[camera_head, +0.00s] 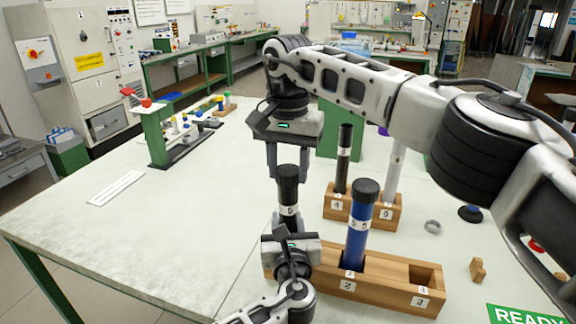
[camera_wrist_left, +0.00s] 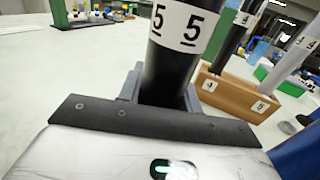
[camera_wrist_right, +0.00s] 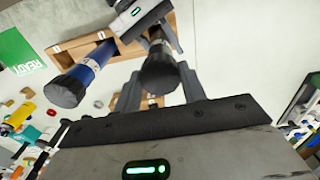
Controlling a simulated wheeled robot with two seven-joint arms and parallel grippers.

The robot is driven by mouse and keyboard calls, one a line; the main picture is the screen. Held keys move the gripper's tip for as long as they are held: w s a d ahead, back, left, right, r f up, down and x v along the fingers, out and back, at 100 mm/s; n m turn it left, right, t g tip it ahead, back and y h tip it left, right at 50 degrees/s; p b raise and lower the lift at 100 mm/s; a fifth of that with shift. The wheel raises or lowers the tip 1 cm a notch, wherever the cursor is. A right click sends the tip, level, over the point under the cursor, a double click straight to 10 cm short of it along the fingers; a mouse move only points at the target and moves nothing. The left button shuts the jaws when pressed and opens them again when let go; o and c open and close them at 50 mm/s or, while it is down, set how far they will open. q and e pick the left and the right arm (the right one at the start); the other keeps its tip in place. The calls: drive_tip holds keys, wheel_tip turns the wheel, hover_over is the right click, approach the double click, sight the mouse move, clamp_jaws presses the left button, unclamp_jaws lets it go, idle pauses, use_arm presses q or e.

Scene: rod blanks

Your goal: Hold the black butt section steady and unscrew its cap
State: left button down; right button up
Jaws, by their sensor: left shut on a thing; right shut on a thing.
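The black butt section (camera_head: 288,212) stands upright with a white label marked 5; its label also shows in the left wrist view (camera_wrist_left: 183,25). Its black cap (camera_head: 288,174) is at the top and also shows in the right wrist view (camera_wrist_right: 160,72). My left gripper (camera_head: 287,226) is shut on the section's lower part, below the label. My right gripper (camera_head: 288,178) points down from above and is shut on the cap, one finger on each side. The section's bottom end is hidden behind my left gripper.
A blue tube (camera_head: 358,235) with a black cap stands close right in a wooden rack (camera_head: 385,288). Behind it, a second rack (camera_head: 368,214) holds a black rod (camera_head: 344,160) and a pale rod (camera_head: 392,172). A ring (camera_head: 433,227) lies right. The table's left side is mostly clear.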

sight(288, 169)
drive_tip(key=shift+r, duration=0.1)
drive_tip(key=shift+r, duration=1)
drive_tip(key=shift+r, duration=2)
use_arm(q)
drive_tip(key=c, duration=0.9)
unclamp_jaws()
